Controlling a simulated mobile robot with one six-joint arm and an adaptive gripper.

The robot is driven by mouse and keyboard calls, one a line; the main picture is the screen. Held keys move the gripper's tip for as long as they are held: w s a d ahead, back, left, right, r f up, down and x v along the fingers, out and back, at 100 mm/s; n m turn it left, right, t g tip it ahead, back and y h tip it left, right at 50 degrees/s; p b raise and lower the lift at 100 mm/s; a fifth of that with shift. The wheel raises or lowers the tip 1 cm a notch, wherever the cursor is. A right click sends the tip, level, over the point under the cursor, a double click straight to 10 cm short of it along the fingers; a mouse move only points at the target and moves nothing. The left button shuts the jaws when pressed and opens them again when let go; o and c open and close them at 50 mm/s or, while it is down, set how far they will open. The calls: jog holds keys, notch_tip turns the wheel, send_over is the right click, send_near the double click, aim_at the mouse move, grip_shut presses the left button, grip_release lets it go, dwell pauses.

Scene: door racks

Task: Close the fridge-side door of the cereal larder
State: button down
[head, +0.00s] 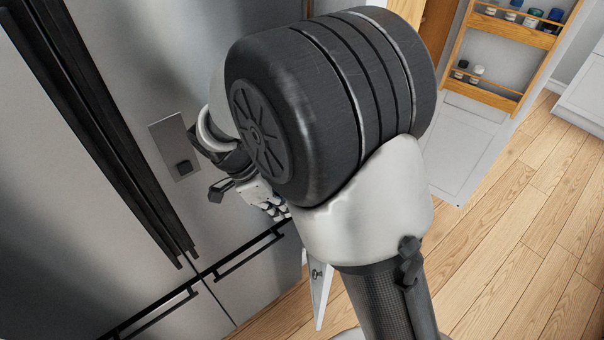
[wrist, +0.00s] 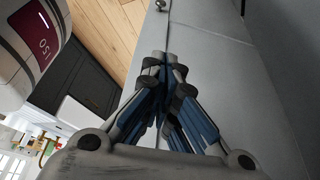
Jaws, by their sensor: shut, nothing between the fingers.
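The fridge-side door appears in the head view as a narrow white panel (head: 321,299) with a small round knob, standing open beside the fridge; my arm hides most of it. In the wrist view a pale grey panel (wrist: 215,62) with a knob at the top edge fills the middle and right, and seems to be this door. My gripper (head: 279,211) is partly hidden behind my arm in the head view, between the fridge and the door. In the wrist view my gripper (wrist: 171,62) is shut and empty, its tips close over the panel; I cannot tell if they touch.
The steel fridge (head: 115,75) with long dark handles stands close at left. The other larder door (head: 455,150) hangs open at right, with wooden racks (head: 515,30) holding small jars. Some wooden larder interior (head: 435,35) shows behind my arm. The wood floor (head: 520,240) at right is clear.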

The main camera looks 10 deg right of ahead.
jog(key=d+f, duration=0.7)
jog(key=f, duration=0.2)
jog(key=shift+s+d+f, duration=0.15)
jog(key=shift+d+f, duration=0.05)
jog(key=shift+d, duration=0.15)
